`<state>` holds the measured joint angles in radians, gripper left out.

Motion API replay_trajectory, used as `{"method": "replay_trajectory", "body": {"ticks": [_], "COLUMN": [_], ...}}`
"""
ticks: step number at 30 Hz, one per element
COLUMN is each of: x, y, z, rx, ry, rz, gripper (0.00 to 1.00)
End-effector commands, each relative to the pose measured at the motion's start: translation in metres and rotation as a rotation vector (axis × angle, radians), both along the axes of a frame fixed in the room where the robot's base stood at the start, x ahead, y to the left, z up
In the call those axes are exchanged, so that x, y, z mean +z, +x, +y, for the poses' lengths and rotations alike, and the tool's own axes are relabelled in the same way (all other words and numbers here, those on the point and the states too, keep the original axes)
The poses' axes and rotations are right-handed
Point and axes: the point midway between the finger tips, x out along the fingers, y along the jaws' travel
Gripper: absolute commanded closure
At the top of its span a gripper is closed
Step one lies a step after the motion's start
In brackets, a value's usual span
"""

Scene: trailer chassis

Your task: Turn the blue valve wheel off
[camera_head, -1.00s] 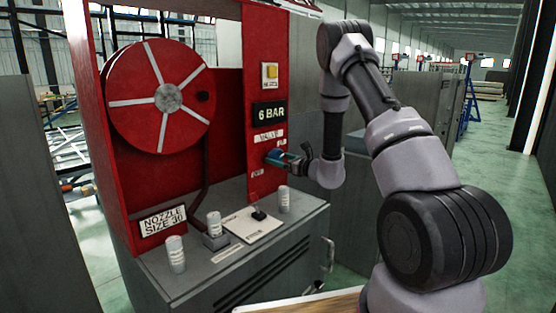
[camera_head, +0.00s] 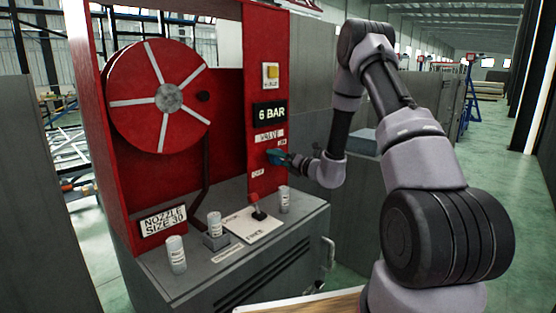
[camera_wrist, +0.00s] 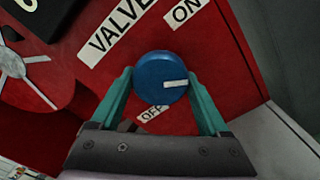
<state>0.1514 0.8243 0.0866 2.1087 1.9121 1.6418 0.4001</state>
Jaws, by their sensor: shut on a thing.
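The blue valve wheel (camera_wrist: 158,75) is a round knob on the red panel, with a white pointer mark on its face. In the wrist view its mark points right, between the ON label (camera_wrist: 186,12) and the OFF label (camera_wrist: 152,113), aimed at neither. My gripper (camera_wrist: 160,88) has its two teal fingers on either side of the wheel, shut on it. In the head view my gripper (camera_head: 279,157) is at the panel below the VALVE label (camera_head: 269,135), and it mostly hides the wheel.
A 6 BAR display (camera_head: 270,113) and a yellow button (camera_head: 271,72) are above the valve. Below, a grey cabinet top holds a red-knobbed lever (camera_head: 257,208) and several white cylinders, one (camera_head: 284,199) close under my gripper. A red reel (camera_head: 160,97) is to the left.

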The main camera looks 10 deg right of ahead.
Motion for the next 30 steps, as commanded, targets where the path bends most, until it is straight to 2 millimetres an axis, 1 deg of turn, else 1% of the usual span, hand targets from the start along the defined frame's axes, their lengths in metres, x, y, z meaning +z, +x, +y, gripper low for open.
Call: {"method": "replay_trajectory", "body": {"ticks": [30], "x": [0.0011], "y": [-0.0018], "z": [0.0003], "rx": [-0.001], "ry": [0.779], "rz": [0.57], "gripper": [0.77]}}
